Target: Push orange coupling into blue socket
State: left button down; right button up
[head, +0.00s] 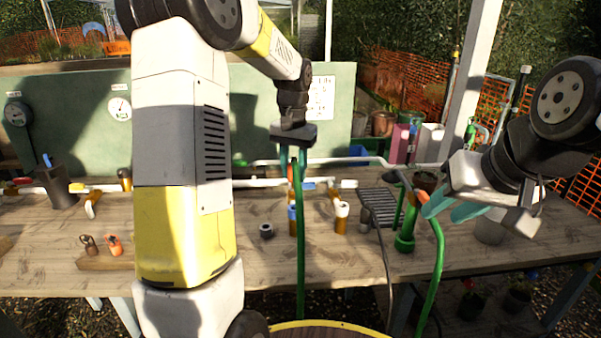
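An orange coupling (421,196) sits on the upper end of a green hose (438,255) at the right. My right gripper (451,209) is right beside it, its teal fingers spread and empty, one fingertip close to the coupling; contact is unclear. My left gripper (293,158) is above the table's middle, with its fingers on both sides of a green hose (300,240) that hangs straight down past the table edge.
The wooden table (190,285) carries a white-capped brown pipe (341,215), a dark ring (266,231), a thick green fitting (405,235) and a grey grate (380,205). White pipes run behind. A round rim (325,324) stands below the front edge.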

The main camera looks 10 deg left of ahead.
aim_at(294, 188)
pick_arm(q)
jog(key=shift+f, duration=2.6)
jog(key=shift+s+f, duration=0.1)
jog(key=shift+f, duration=1.95)
jog(key=c, duration=0.9)
grip_release()
jog(key=shift+c, duration=0.2)
jog(key=shift+a, duration=0.1)
notch_tip(294, 188, up, 8)
jog(key=shift+f, duration=0.2)
jog(key=s+r+t, duration=0.2)
jog(key=s+r, duration=0.7)
jog(key=s, duration=0.1)
jog(key=s+d+r+n+t+h, duration=0.1)
jog(key=s+t, duration=0.3)
jog(key=s, duration=1)
jog(key=shift+d+r+n+h, duration=0.3)
jog(key=shift+d+r+h, duration=0.1)
jog(key=shift+d+h, duration=0.25)
